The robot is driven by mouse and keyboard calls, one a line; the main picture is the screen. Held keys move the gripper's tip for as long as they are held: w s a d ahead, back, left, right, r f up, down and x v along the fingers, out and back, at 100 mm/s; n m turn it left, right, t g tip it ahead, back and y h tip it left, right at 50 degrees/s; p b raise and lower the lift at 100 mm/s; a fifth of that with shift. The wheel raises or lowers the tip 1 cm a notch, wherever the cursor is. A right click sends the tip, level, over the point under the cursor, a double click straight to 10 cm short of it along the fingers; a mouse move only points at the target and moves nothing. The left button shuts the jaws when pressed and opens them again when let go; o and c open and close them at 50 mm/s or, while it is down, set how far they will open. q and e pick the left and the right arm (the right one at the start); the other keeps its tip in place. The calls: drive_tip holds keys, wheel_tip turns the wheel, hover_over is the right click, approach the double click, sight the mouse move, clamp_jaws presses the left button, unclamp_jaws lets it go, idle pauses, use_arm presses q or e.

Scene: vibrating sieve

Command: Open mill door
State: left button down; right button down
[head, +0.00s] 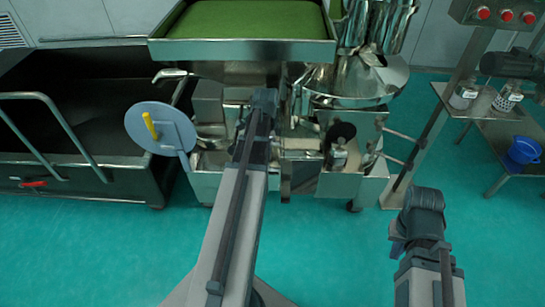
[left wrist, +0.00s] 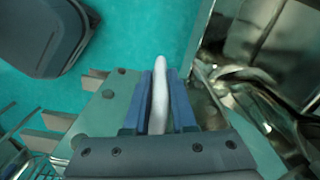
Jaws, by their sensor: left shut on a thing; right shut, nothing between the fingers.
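A steel mill and sieve machine (head: 331,188) stands ahead in the head view. A round grey-blue disc with a yellow handle (head: 160,128) sits at its left side; I cannot tell whether it is the mill door. My left arm reaches to the machine's middle front, hiding part of it. In the left wrist view my left gripper (left wrist: 160,76) is shut on a pale grey bar (left wrist: 159,98), which looks like a handle. My right gripper (head: 398,246) is shut and empty at the lower right, over the floor and apart from the machine.
A dark bin cart (head: 90,182) with rails stands close on the left. A green-filled tray (head: 243,51) is above the machine. The floor around my right gripper is clear.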

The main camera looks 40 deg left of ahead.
use_arm(q)
drive_tip(key=shift+w+a, duration=0.4)
drive_tip(key=shift+a, duration=0.05)
drive_tip(key=c, duration=0.8)
unclamp_jaws()
drive_tip(key=shift+w, duration=0.1)
wheel_tip(320, 180, up, 14)
drive_tip(key=p, duration=1.4)
